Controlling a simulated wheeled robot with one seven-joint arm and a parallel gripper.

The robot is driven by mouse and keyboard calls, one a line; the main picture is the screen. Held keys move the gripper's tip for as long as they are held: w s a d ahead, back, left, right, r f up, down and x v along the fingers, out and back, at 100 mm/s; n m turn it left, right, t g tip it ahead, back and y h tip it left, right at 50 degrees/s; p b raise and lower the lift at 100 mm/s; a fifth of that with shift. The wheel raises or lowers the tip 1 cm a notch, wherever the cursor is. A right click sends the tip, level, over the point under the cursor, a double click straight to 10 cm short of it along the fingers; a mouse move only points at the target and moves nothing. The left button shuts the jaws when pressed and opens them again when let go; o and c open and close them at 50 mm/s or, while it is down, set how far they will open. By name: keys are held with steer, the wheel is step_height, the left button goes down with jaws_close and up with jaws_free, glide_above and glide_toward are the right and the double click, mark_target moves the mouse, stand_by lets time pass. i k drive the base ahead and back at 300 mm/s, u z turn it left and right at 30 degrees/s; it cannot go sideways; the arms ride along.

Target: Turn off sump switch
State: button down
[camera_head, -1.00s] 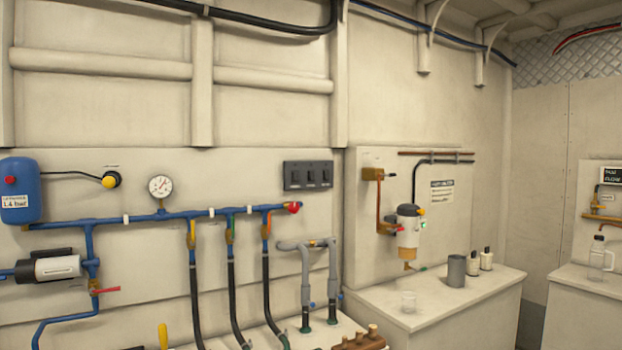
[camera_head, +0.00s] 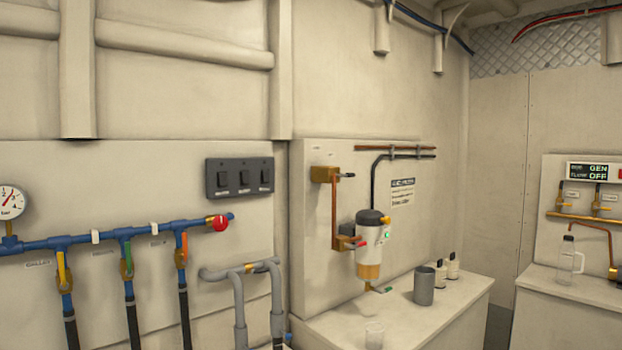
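A dark grey switch panel (camera_head: 240,178) with three black rocker switches in a row is fixed on the wall left of the corner post. The rockers are the left one (camera_head: 222,180), the middle one (camera_head: 245,178) and the right one (camera_head: 265,176). Small labels sit under them, too small to read, so I cannot tell which is the sump switch or how each is set. My gripper is not in view.
A blue pipe (camera_head: 105,237) with coloured valve handles and a red-ended tip (camera_head: 220,223) runs below the panel. Grey pipes (camera_head: 240,272) stand beneath. A filter unit (camera_head: 370,243) and a counter (camera_head: 430,312) with a grey cup (camera_head: 424,286) and bottles are to the right.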

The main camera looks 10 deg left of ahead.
mark_target(245, 174)
steer(key=u, duration=0.05)
steer(key=i, duration=0.85)
steer(key=u, duration=0.95)
steer(key=i, duration=0.75)
steer(key=u, duration=0.7)
